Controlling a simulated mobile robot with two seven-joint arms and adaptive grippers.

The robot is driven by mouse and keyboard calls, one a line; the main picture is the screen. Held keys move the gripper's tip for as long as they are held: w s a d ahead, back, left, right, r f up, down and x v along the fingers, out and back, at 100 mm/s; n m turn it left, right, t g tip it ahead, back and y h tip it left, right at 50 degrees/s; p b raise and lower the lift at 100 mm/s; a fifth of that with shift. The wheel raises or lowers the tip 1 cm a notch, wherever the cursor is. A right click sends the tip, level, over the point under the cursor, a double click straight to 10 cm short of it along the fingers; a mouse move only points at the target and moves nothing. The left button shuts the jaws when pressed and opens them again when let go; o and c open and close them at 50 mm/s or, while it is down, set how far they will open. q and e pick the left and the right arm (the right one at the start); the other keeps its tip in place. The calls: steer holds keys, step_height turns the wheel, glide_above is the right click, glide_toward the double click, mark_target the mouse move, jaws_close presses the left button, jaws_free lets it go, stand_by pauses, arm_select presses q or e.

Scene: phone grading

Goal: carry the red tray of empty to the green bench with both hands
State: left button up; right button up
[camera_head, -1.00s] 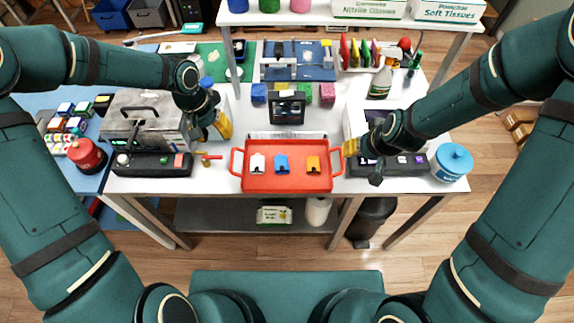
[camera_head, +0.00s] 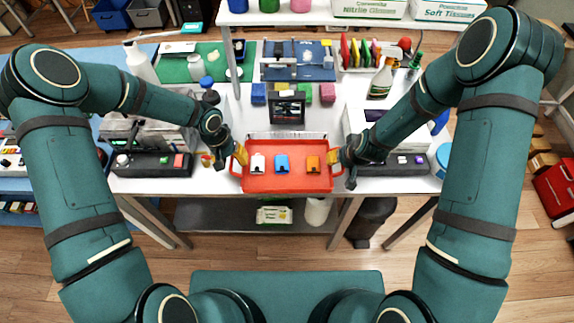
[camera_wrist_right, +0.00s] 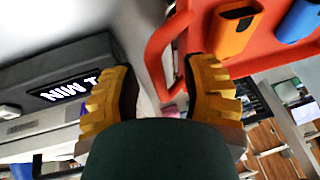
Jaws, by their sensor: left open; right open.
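The red tray (camera_head: 255,184) lies flat at the front edge of the white table, a handle at each end. It carries a white, a blue and an orange piece in a row. My left gripper (camera_head: 238,157) is at the tray's left handle, open; its fingertips partly hide that handle. My right gripper (camera_head: 337,160) is at the right handle, open. In the right wrist view the red handle (camera_wrist_right: 153,62) passes between the spread yellow fingertips (camera_wrist_right: 160,82). A green surface (camera_head: 180,68) shows at the back left.
A small dark screen device (camera_head: 287,107) stands just behind the tray. Dark boxes (camera_head: 150,163) stand left and right of it. A spray bottle (camera_head: 381,80) is at the back right, and a raised white shelf (camera_head: 300,18) spans the back.

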arm_select(q)
steer(key=shift+o, duration=0.2)
steer(key=shift+f, duration=0.1)
arm_select(e)
steer(key=shift+o, duration=0.2)
arm_select(q)
jaws_close()
arm_select(e)
jaws_close()
